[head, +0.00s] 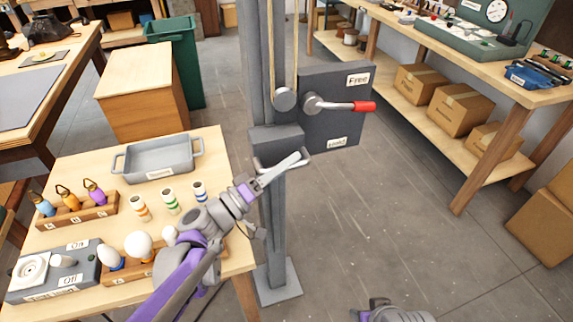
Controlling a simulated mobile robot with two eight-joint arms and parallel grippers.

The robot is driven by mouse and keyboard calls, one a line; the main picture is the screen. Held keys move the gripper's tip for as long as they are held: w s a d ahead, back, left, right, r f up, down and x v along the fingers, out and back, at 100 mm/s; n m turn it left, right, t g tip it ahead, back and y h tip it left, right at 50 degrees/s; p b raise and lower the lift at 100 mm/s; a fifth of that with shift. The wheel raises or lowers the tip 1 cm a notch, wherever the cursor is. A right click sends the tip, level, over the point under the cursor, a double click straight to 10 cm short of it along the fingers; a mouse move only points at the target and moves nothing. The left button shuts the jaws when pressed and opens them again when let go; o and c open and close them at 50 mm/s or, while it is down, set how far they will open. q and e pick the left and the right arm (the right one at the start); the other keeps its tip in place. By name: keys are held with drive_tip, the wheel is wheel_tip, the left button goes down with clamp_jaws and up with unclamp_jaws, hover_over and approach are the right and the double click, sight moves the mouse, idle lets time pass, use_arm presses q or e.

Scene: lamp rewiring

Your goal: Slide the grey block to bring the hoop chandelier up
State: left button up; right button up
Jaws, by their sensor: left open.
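The grey block (272,138) sits on the upright grey column (276,225), below a round pulley or knob (285,99). My left gripper (282,166) is open, with its fingers at the lower front of the block and partly covering it; I cannot tell whether they touch it. The hoop chandelier is not in view.
A wooden table (105,190) at left holds a grey tray (160,155), spools, bulbs and a switch box (55,270). A rope (294,45) runs up the column. A workbench (430,45) with cartons stands at right. Floor right of the column is clear.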

use_arm(q)
wheel_tip(320, 180, up, 10)
drive_tip(key=shift+f+p, duration=0.1)
drive_tip(key=shift+p, duration=1)
drive_tip(key=shift+s, duration=0.1)
drive_tip(key=v, duration=1.2)
drive_tip(key=shift+a+p, duration=0.2)
drive_tip(key=shift+p, duration=0.2)
drive_tip(key=shift+f, duration=0.1)
